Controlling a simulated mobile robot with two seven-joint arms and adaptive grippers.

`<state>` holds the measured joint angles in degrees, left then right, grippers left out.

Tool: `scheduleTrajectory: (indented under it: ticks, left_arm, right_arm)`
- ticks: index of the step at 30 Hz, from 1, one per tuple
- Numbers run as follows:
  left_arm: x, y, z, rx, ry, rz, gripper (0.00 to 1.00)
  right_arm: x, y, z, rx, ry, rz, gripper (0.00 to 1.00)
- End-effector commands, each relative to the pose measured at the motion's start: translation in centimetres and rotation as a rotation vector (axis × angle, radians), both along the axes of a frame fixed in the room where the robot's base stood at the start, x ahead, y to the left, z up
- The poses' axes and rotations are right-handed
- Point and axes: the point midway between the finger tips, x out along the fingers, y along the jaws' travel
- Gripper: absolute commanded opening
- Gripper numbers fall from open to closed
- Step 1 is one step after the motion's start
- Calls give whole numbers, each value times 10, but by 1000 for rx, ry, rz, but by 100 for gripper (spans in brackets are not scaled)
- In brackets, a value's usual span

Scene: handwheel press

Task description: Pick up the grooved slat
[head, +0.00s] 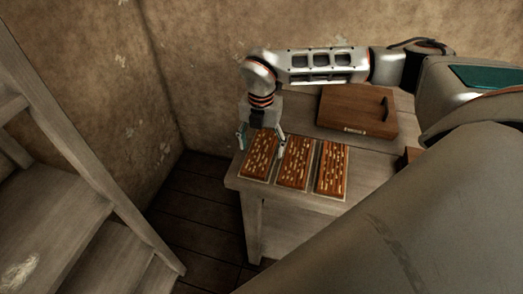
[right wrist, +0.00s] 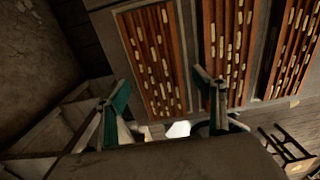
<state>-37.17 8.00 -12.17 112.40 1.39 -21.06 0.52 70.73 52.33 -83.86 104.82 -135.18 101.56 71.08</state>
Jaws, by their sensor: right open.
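Three reddish-brown slats with rows of pale marks lie side by side in grey frames on a wooden table: left (head: 258,160), middle (head: 295,165) and right (head: 331,172). I cannot tell which is the grooved slat. My right gripper (head: 262,145) is open, pointing down over the far end of the left slat. In the right wrist view its fingers (right wrist: 163,102) are spread and empty, with the left slat (right wrist: 153,62) beyond the gap between them. The right finger overlaps the edge of the middle slat (right wrist: 228,50). Contact cannot be judged. My left gripper is not in view.
A brown wooden box (head: 352,112) with a handle stands at the back of the table (head: 290,207). Wooden steps (head: 75,240) are at the left. Plastered walls (head: 215,90) close off the back. Dark floor (head: 195,215) is clear left of the table.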

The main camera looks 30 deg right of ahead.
Motion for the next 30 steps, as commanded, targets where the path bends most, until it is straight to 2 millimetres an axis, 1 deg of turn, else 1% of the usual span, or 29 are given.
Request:
scheduleTrajectory:
  ticks: [3, 9, 10, 11, 12, 15, 25, 30]
  left_arm:
    - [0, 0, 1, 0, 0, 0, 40]
    - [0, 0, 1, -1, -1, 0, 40]
    - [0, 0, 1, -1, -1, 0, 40]
    - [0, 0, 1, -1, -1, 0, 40]
    - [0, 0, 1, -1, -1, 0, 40]
    - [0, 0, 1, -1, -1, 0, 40]
    - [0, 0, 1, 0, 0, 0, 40]
    - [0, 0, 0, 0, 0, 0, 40]
  right_arm:
    - [0, 0, -8, 1, 1, 1, 69]
    - [0, 0, -8, 1, 0, 1, 69]
    - [0, 0, -8, 1, 0, 1, 67]
    - [0, 0, -8, 1, 0, 1, 59]
    - [0, 1, -8, 1, 0, 1, 49]
    - [0, 1, -8, 1, 0, 1, 26]
    - [0, 1, -7, 1, -2, 1, 26]
    - [1, 0, 3, 1, -3, 0, 26]
